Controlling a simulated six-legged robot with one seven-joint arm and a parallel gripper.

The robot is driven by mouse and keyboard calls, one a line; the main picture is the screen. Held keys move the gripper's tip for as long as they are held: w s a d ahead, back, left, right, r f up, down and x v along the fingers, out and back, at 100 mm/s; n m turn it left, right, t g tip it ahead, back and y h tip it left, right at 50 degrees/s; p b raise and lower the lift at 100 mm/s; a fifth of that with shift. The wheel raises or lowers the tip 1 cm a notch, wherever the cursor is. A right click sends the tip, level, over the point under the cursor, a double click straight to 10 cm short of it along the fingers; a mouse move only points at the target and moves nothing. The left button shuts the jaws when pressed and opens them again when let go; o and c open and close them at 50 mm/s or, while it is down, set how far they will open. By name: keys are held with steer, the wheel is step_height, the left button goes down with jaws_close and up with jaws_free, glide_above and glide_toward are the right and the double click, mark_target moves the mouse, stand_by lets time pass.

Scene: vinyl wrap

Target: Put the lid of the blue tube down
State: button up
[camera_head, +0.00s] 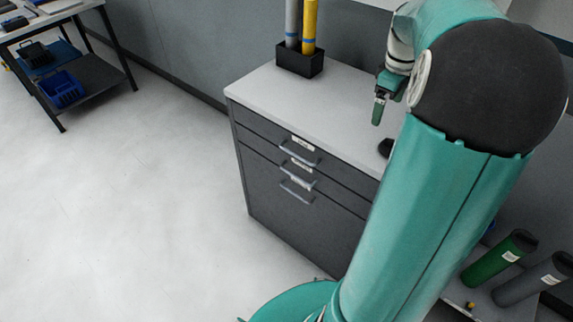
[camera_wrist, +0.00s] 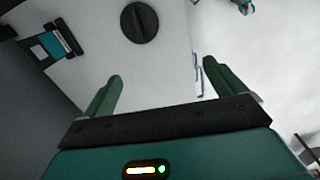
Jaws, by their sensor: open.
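A round black lid (camera_wrist: 139,22) with a raised bar across it lies on the white cabinet top (camera_wrist: 90,45). In the head view a dark round piece (camera_head: 386,147), likely the same lid, shows partly behind my arm. My gripper (camera_wrist: 161,70) is open, its two green fingers apart with nothing between them. The lid is beyond the fingertips in the wrist view, apart from them. In the head view my gripper (camera_head: 378,110) hangs above the cabinet top. I cannot make out a whole blue tube; my arm hides part of the scene.
A black holder (camera_head: 299,62) with a grey tube (camera_head: 292,22) and a yellow tube (camera_head: 309,25) stands at the cabinet's back left. Green (camera_head: 498,259) and dark grey tubes (camera_head: 533,279) lean at lower right. A table (camera_head: 45,18) stands far left. The floor between is clear.

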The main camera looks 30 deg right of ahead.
steer(key=a+r+m+t+h, duration=0.1)
steer(key=a+r, duration=0.2)
steer(key=a, duration=0.7)
steer(key=a+r+m+t, duration=0.1)
steer(key=a+r, duration=0.1)
steer(key=a, duration=0.8)
steer(key=s+a+f+m+t, duration=0.1)
steer(key=s+a, duration=0.4)
steer(key=a, duration=0.3)
steer(key=s+a+f+m+t+y, duration=0.1)
steer(key=s+a, duration=0.3)
steer(key=a, duration=0.4)
steer(key=shift+s+t+y, duration=0.3)
steer(key=shift+s+t, duration=0.05)
steer(key=shift+t, duration=0.35)
steer(key=shift+d, duration=0.1)
